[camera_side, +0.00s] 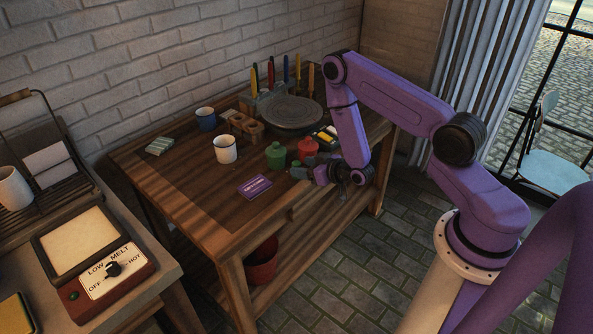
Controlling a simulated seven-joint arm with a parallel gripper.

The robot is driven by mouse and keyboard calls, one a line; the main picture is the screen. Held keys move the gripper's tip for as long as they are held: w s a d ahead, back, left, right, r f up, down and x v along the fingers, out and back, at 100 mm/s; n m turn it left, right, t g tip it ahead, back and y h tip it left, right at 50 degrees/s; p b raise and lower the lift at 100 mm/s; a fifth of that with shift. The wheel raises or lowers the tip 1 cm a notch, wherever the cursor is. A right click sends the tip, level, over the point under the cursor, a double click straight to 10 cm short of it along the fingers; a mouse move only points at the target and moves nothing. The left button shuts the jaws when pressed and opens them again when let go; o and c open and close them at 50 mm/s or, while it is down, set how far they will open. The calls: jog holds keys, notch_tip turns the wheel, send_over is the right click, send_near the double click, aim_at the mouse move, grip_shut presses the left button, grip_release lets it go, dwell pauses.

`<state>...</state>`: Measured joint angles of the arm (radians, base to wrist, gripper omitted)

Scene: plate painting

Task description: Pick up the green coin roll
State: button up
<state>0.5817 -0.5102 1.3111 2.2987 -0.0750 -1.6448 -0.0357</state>
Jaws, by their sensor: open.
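My gripper (307,171) is low over the front right part of the wooden table (180,195), its fingers pointing left. It is open. A small green piece (296,164) shows right by the fingertips, partly hidden; it may be the green coin roll, but it is too small to be sure. I cannot tell whether the fingers touch it or surround it. A larger green lidded jar (276,156) stands just left of it. A red jar (308,149) stands behind the gripper.
A purple box (254,187) lies left of the gripper. A white mug (225,149), a blue mug (206,119) and a wooden block (243,126) stand farther back. A round dark wheel (292,112) and brushes are behind. The table's front left is clear.

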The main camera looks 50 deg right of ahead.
jog(key=shift+x, duration=2.8)
grip_shut()
